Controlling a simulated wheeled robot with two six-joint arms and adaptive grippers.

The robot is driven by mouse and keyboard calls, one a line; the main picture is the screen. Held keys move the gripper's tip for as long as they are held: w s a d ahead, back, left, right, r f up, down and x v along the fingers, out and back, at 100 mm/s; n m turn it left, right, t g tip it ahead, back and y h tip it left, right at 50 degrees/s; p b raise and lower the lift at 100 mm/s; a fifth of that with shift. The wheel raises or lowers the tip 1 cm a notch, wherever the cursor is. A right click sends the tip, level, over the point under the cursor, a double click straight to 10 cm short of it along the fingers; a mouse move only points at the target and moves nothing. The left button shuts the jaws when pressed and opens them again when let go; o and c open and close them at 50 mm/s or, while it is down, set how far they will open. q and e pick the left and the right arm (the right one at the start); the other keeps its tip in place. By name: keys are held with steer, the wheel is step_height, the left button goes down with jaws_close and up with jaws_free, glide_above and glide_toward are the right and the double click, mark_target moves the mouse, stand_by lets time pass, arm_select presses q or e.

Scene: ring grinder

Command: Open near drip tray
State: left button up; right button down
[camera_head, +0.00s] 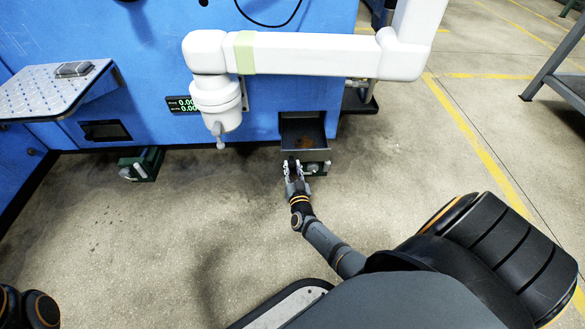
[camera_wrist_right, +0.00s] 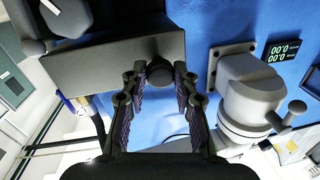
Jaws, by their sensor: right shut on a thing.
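The near drip tray (camera_head: 316,157) is a dark grey drawer low in the blue machine. It stands pulled out, with its open top and a brownish patch inside showing in the head view. My right gripper (camera_head: 293,168) is at the tray's front face, shut on its knob. In the right wrist view the dark round knob (camera_wrist_right: 160,73) sits between the fingertips of my right gripper (camera_wrist_right: 160,78), in front of the grey tray front (camera_wrist_right: 95,66). My left gripper is not in view.
Green machine feet (camera_head: 143,165) stand on the floor. A tray shelf (camera_head: 50,90) juts out at left. The concrete floor in front is clear.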

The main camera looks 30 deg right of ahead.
steer(key=c, duration=1)
jaws_free()
step_height(320, 180, up, 10)
steer(key=shift+f, duration=0.1)
